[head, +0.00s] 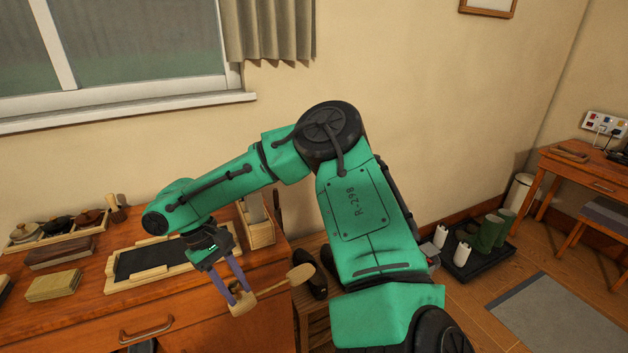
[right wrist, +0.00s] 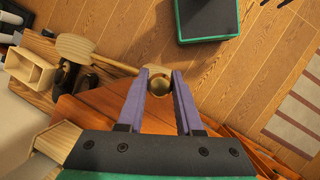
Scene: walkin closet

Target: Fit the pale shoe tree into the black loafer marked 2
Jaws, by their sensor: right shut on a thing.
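My right gripper (head: 241,298) is shut on the pale shoe tree (head: 300,274), beyond the front edge of the dresser. In the right wrist view the purple fingers (right wrist: 158,76) close on its heel end, and the shoe tree (right wrist: 76,47) stretches to the left with its broad toe end free. A black loafer (head: 316,283) stands on a low wooden bench, close to the toe end and apart from it as far as I can tell. A dark shoe also shows in the right wrist view (right wrist: 83,77), partly hidden by the shoe tree. No number is readable. My left gripper is out of view.
Green boots (head: 490,233) stand on a black tray on the floor. My right arm hides part of the bench.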

